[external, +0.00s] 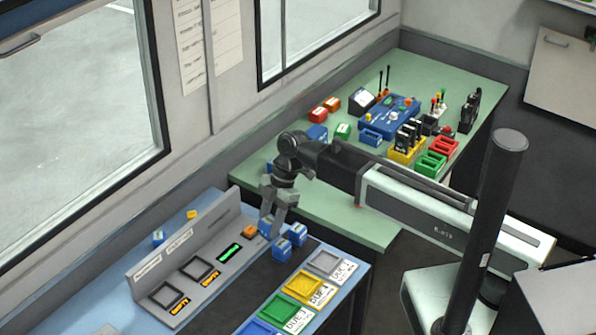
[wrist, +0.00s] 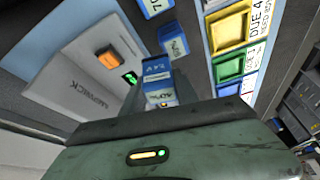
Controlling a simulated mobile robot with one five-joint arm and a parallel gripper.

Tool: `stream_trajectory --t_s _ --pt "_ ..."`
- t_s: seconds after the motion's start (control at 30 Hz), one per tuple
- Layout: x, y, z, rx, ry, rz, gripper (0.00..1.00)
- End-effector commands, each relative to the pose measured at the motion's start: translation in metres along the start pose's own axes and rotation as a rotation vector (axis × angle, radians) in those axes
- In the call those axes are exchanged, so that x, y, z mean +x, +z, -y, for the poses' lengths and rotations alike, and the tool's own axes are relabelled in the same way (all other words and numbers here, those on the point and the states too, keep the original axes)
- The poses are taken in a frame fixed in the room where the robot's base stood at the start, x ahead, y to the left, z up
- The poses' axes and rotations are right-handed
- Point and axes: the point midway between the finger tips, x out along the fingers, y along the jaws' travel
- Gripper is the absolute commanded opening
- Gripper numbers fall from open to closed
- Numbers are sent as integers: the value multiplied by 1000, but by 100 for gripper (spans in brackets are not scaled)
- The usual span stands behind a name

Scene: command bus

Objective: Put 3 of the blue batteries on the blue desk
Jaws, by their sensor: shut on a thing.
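My gripper (external: 271,229) is low over the blue desk (external: 118,276), at the right end of its charging rack. In the wrist view, the gripper (wrist: 158,88) is shut on a blue battery (wrist: 157,68) with a white label. Two other blue batteries stand on the desk's dark surface just beside it: one (external: 297,234) and another (external: 281,249). They also show in the wrist view, one at the top (wrist: 157,7) and one nearer (wrist: 173,40). The fingers partly hide the held battery in the external view. Whether it touches the desk is unclear.
An orange battery (external: 250,232) sits in the grey charging rack (external: 215,246), close to my gripper. Coloured trays (external: 303,283) line the desk's front edge. The green bench (external: 330,205) holds coloured boxes and equipment.

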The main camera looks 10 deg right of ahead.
Motion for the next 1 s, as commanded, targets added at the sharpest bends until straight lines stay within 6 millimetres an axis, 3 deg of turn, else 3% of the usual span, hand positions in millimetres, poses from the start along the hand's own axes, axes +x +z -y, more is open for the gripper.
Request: stream_trajectory --t_s 0.1,0.3,0.67,1.0 --pt "12 -36 14 -100 -40 -7 0" --pt "24 -68 29 -196 -80 -15 0" --pt "34 -67 31 -205 -83 -16 0" --pt "74 -51 31 -203 -82 -16 0"
